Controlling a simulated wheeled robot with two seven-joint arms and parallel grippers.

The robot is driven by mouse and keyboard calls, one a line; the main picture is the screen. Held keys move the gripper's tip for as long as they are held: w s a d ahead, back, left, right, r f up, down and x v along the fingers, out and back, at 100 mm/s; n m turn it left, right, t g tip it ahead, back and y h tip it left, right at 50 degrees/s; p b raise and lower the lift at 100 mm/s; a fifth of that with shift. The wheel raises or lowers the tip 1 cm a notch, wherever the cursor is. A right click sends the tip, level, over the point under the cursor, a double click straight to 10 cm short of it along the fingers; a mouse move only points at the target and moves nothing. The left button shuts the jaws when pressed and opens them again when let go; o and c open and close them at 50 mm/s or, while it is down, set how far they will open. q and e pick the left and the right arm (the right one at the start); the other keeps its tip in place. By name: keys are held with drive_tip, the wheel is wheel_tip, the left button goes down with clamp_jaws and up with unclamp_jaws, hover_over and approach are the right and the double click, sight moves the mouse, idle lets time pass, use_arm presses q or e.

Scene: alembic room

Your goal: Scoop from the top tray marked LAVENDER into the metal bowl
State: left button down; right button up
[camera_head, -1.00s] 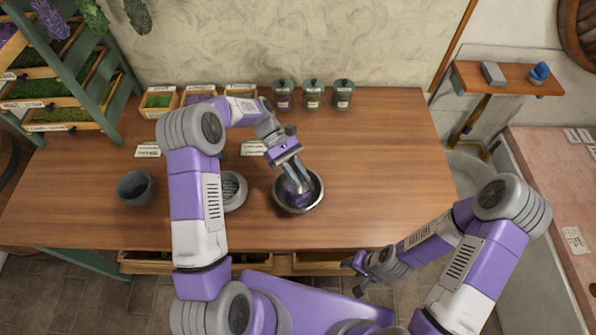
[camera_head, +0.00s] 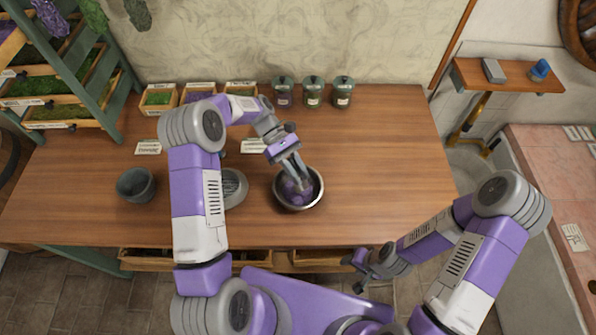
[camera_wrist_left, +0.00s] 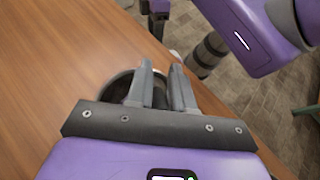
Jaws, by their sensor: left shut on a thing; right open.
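The metal bowl (camera_head: 318,199) stands on the table near its front edge, with purple matter (camera_head: 296,194) showing inside. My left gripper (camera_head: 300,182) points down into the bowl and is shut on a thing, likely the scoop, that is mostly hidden. The left wrist view shows the two fingers (camera_wrist_left: 160,88) in front of the bowl's dark rim (camera_wrist_left: 117,88). At the upper left, a rack tray with purple contents (camera_head: 6,31) is partly cut off; its label is unreadable. My right gripper (camera_head: 357,272) is open and empty in front of the table.
A grey mortar-like cup (camera_head: 136,186) and a round grey dish (camera_head: 233,187), partly behind my left arm, stand left of the bowl. Several small boxes and three lidded jars (camera_head: 313,93) line the back. The table's right part (camera_head: 390,170) is clear.

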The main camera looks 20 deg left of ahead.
use_arm(q)
drive_tip(key=shift+r+p, duration=0.7)
drive_tip(key=shift+r+t+y+p, duration=0.4)
drive_tip(key=shift+t+y+p, duration=0.45)
drive_tip(key=shift+y, duration=0.25)
drive_tip(key=shift+d+r+t+y, duration=0.1)
drive_tip(key=shift+r+t+y, duration=0.05)
drive_tip(key=shift+t+y, duration=0.75)
drive_tip(key=shift+r+m+t+y+p, duration=0.2)
drive_tip(key=shift+m+t+y+p, duration=0.2)
drive_tip(key=shift+t+y, duration=0.85)
drive_tip(key=t+y, duration=0.2)
drive_tip(key=shift+r+t+y+p, duration=0.2)
drive_tip(key=shift+t+y+p, duration=0.1)
drive_tip(key=shift+y, duration=0.05)
drive_tip(key=shift+f, duration=0.1)
